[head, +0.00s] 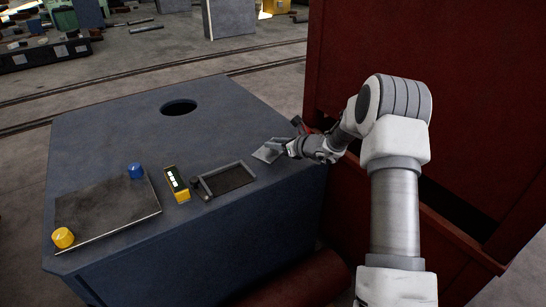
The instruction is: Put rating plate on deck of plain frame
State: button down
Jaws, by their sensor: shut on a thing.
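The rating plate appears to be the small flat grey plate (267,153) at the right part of the blue-grey bench top. My gripper (283,147) is shut on its right end, reaching in from the right. I cannot tell whether the plate touches the bench or is held just above it. The plain frame appears to be the grey rectangular frame (208,185) with a dark inner deck, lying left of and nearer than the plate. The plate is apart from the frame. My fingertips are small and partly hidden by the wrist.
Left of the frame stands a yellow block (183,196) with a dark, white-marked face. Further left lies a dark flat panel (105,212) with a blue knob (135,171) and a yellow knob (63,238). The bench (110,135) has a round hole (179,107). A red machine wall (480,90) stands right.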

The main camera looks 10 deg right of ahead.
aim_at(276, 154)
jog(key=shift+w+a+f, duration=0.25)
jog(key=shift+w+f, duration=0.15)
jog(key=shift+w, duration=0.1)
jog(key=shift+f+b, duration=0.7)
jog(key=shift+f, duration=1.2)
jog(key=shift+f, duration=0.2)
jog(key=c, duration=0.6)
grip_release()
